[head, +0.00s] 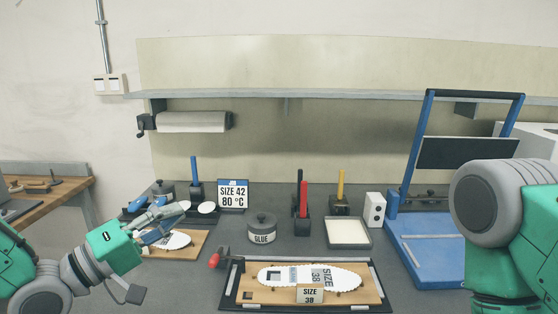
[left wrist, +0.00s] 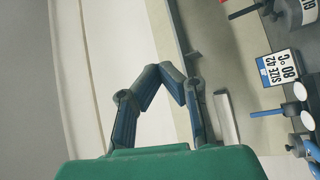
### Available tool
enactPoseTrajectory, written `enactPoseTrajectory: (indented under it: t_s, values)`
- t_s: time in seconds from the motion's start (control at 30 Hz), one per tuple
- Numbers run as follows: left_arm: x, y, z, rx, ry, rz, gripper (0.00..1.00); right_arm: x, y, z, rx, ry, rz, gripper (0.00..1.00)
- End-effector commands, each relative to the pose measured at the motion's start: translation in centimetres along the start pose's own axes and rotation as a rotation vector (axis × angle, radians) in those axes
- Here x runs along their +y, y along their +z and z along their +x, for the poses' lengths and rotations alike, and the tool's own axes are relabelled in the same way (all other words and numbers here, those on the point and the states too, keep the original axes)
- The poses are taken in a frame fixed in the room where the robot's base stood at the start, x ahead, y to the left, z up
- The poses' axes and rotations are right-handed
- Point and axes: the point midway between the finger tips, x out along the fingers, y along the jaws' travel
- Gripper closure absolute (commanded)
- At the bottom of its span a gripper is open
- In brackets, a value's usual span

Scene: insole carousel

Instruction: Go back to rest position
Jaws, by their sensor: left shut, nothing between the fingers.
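My left gripper (head: 172,218) is in the left part of the head view, over the rear left of the table. It is shut and empty. In the left wrist view its blue-grey fingers (left wrist: 170,72) come together at the tips with nothing between them.
A board with a white insole (head: 345,277) and a "SIZE 38" block (head: 310,294) lies at front centre. A glue pot (head: 262,228), "SIZE 42 80 °C" sign (head: 232,194), white tray (head: 348,233) and blue press (head: 422,240) stand around it. A shelf (head: 300,95) runs above.

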Motion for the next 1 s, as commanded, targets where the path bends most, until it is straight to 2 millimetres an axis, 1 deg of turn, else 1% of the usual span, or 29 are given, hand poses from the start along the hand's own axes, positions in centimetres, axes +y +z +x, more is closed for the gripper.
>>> enactPoseTrajectory:
  t_s: [0.03, 0.17, 0.27, 0.37, 0.4, 0.47, 0.5, 0.53, 0.57, 0.6, 0.67, 0.7, 0.77, 0.8, 0.87, 0.9, 0.97, 1.0]
  values:
    - [-1.3, 0.4, -0.2, 0.000, -0.032, 0.007, 1.00, 0.0, 0.0, 0.3, 0.001, 0.000, 0.000, 0.60]
    - [-4.2, 1.5, -0.8, 0.001, -0.117, 0.034, 1.00, 0.0, 0.0, 0.8, 0.001, 0.000, 0.000, 0.60]
    - [-7.0, 2.7, -1.7, -0.003, -0.201, 0.060, 1.00, 0.0, 0.0, 1.3, 0.001, 0.000, 0.000, 0.60]
    - [-10.2, 4.0, -2.9, -0.015, -0.299, 0.092, 1.00, 0.0, 0.1, 1.9, 0.000, 0.000, 0.000, 0.60]
    - [-11.7, 4.7, -3.4, -0.024, -0.345, 0.106, 1.00, 0.0, 0.1, 2.2, 0.000, 0.000, 0.000, 0.60]
    - [-14.0, 5.8, -4.5, -0.040, -0.420, 0.129, 1.00, 0.0, 0.1, 2.6, 0.000, 0.000, 0.000, 0.60]
    - [-15.9, 6.8, -5.5, -0.057, -0.480, 0.148, 1.00, 0.0, 0.1, 3.0, 0.000, 0.000, 0.000, 0.60]
    - [-17.3, 7.5, -6.3, -0.071, -0.526, 0.161, 1.00, 0.0, 0.2, 3.2, 0.000, 0.000, 0.000, 0.60]
    - [-19.0, 8.4, -7.3, -0.091, -0.581, 0.179, 1.00, 0.0, 0.2, 3.6, 0.000, 0.000, 0.000, 0.60]
    - [-21.1, 9.7, -8.9, -0.121, -0.655, 0.201, 1.00, 0.0, 0.2, 4.1, 0.000, 0.000, 0.000, 0.60]
    - [-24.4, 11.8, -11.6, -0.179, -0.774, 0.237, 1.00, 0.0, 0.2, 4.8, 0.000, 0.000, 0.000, 0.60]
    - [-26.3, 13.2, -13.6, -0.223, -0.852, 0.261, 1.00, 0.0, 0.3, 5.3, 0.000, 0.000, 0.000, 0.60]
    - [-28.9, 15.4, -16.8, -0.298, -0.965, 0.295, 1.00, 0.0, 0.3, 6.0, 0.000, 0.000, 0.000, 0.60]
    - [-30.4, 16.8, -19.0, -0.355, -1.038, 0.315, 1.00, -0.1, 0.3, 6.5, 0.000, 0.000, 0.000, 0.60]
    - [-32.4, 19.0, -22.6, -0.447, -1.144, 0.342, 1.00, -0.1, 0.4, 7.2, 0.000, 0.000, 0.000, 0.60]
    - [-33.4, 20.3, -24.9, -0.511, -1.209, 0.358, 1.00, -0.1, 0.4, 7.6, 0.000, 0.000, 0.000, 0.60]
    - [-34.5, 22.1, -28.2, -0.605, -1.295, 0.377, 1.00, -0.1, 0.4, 8.2, 0.000, 0.000, 0.000, 0.60]
    - [-35.0, 23.2, -30.3, -0.667, -1.344, 0.386, 1.00, -0.1, 0.5, 8.6, 0.000, 0.000, 0.000, 0.60]
